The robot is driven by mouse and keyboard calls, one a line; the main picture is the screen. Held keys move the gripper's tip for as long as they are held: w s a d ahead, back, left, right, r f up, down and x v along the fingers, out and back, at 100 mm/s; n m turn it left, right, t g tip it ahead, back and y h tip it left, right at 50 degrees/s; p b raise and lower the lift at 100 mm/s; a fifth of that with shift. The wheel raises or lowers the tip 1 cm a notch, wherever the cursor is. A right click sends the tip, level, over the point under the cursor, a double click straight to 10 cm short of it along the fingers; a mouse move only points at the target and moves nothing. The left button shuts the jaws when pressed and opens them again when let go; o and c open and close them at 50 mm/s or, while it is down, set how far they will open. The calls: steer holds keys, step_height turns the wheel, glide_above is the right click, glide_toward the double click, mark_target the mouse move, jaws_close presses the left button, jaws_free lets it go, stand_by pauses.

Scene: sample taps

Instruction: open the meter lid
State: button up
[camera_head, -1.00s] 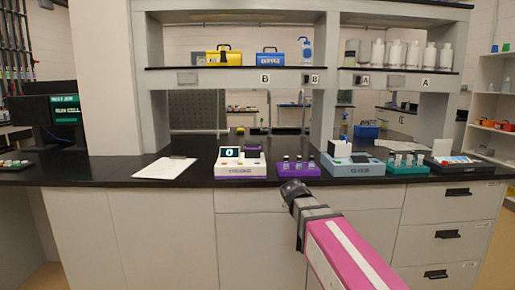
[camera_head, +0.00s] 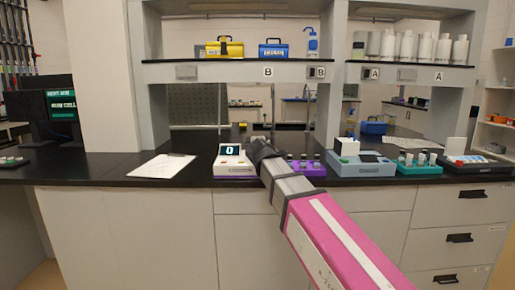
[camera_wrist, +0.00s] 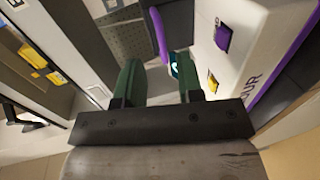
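The white meter (camera_head: 230,163) with a purple base stands on the black bench, its small display showing 0. It fills the right of the wrist view (camera_wrist: 240,60), with purple parts on it. A purple strip (camera_wrist: 158,35) lies just beyond my fingertips; I cannot tell for sure whether it is the lid's edge. Contact with the meter cannot be told.
Right of the meter stand a purple vial rack (camera_head: 308,168), a blue-grey instrument (camera_head: 360,167), a teal vial rack (camera_head: 420,165) and a dark tray device (camera_head: 478,164). The shelf overhangs behind.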

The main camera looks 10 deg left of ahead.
steer(key=x, duration=0.7)
steer(key=shift+w+f, duration=0.2)
steer(key=shift+w, duration=0.1)
jaws_close()
